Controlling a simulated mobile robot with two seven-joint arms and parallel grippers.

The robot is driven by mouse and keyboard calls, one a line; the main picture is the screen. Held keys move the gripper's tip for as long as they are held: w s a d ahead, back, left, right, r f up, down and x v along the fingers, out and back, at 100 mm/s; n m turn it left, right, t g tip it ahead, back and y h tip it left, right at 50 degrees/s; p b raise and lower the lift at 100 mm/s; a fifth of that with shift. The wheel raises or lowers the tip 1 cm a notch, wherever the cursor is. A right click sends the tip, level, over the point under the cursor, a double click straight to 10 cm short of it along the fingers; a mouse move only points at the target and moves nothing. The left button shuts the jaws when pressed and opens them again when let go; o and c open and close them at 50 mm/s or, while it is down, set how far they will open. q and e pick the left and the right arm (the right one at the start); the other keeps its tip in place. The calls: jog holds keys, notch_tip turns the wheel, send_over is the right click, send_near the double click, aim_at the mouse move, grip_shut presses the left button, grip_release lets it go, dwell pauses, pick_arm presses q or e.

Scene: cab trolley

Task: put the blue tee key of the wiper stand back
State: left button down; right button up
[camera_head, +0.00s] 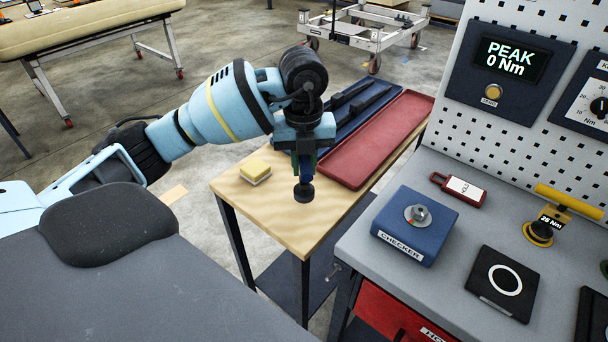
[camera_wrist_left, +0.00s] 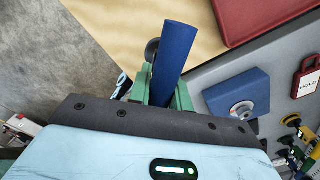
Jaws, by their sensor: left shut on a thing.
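My left gripper (camera_head: 304,152) hangs over the wooden table, pointing down, and is shut on the blue tee key (camera_head: 304,170). The key's dark round end (camera_head: 304,192) points down and appears above the tabletop; I cannot tell whether it touches. In the left wrist view, the key's blue bar (camera_wrist_left: 176,48) stands out between the green fingers. A blue tray (camera_head: 345,122) holding long black pieces (camera_head: 368,98) lies behind the gripper, partly hidden by it; I cannot tell whether it is the wiper stand. My right gripper is not in view.
A red tray (camera_head: 372,142) lies to the right on the wooden table (camera_head: 262,205). The grey bench (camera_head: 455,222) at right bears a blue checker box (camera_head: 408,240) and a red tag (camera_head: 459,188).

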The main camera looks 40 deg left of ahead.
aim_at(304, 189)
pick_arm(q)
jog(key=shift+f, duration=1.7)
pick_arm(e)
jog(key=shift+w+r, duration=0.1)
pick_arm(q)
jog(key=c, duration=1.3)
grip_release()
notch_tip(304, 189, up, 11)
jog(key=shift+f+p, duration=0.1)
jog(key=shift+p, duration=0.45)
jog(key=shift+s+r, duration=0.1)
jog(key=shift+r, duration=0.45)
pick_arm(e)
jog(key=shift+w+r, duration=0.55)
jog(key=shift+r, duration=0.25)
